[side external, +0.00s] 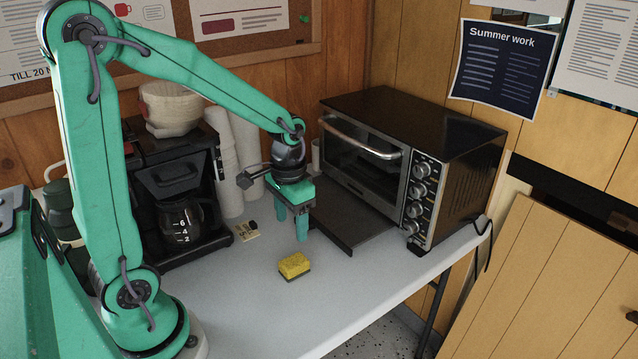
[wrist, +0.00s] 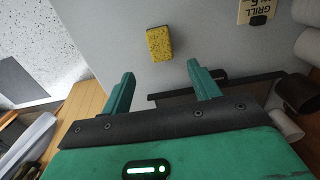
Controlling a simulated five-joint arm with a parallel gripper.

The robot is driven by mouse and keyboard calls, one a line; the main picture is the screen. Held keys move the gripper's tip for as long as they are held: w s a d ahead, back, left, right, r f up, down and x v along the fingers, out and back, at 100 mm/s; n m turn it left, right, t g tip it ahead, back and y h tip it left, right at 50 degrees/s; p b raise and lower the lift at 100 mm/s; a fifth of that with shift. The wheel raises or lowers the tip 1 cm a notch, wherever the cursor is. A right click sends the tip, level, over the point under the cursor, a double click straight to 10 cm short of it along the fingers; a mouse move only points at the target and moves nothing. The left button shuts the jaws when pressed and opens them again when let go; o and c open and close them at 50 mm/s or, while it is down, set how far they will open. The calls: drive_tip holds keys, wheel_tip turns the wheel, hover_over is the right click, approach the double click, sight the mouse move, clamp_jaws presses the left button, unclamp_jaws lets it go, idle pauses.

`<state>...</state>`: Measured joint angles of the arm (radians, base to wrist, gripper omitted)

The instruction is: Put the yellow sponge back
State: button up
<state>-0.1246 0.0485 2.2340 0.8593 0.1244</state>
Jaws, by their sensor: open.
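The yellow sponge (side external: 295,264) lies on the white table in the side view, in front of the toaster oven, with a dark layer at its bottom edge. It also shows in the wrist view (wrist: 159,43), beyond my fingertips and between their lines. My gripper (side external: 291,229) hangs above the table, behind the sponge in the side view, with its fingers pointing down. In the wrist view my gripper (wrist: 160,75) has its two green fingers spread apart with nothing between them. The sponge is clear of both fingers.
The black toaster oven (side external: 452,137) stands at the right, with a dark tray (side external: 345,222) in front of it. A coffee maker (side external: 175,172) and stacked cups (side external: 226,165) stand at the left. A small card (side external: 247,232) lies near them. The table (side external: 340,300) is bare around the sponge.

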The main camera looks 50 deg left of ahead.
drive_tip(key=s+d+r+t, duration=0.4)
drive_tip(key=s+r, duration=0.5)
drive_tip(key=r, duration=0.3)
drive_tip(key=shift+s+t, duration=0.25)
drive_tip(key=shift+t, duration=0.55)
drive_tip(key=shift+r, duration=0.1)
